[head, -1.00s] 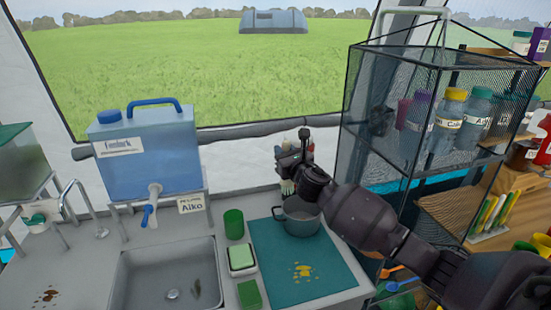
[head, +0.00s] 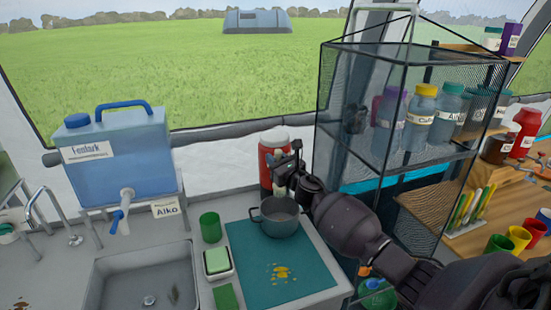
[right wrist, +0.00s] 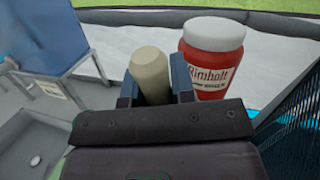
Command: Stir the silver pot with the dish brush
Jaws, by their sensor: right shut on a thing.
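The silver pot (head: 279,219) stands on the teal mat (head: 255,262), right of the sink. My right gripper (head: 287,172) is above the pot, near its back rim. In the right wrist view my right gripper (right wrist: 154,82) is shut on an upright cream rounded piece (right wrist: 150,68), which looks like the dish brush's handle. The brush's lower end is hidden there, and too small and dark in the head view to tell whether it is inside the pot. My left gripper is not in view.
A red jar with a white lid (head: 272,150) stands behind the pot, also in the right wrist view (right wrist: 211,60). A green cup (head: 210,227) and sponge dish (head: 217,263) stand left of the mat. A mesh shelf (head: 400,110) rises at the right.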

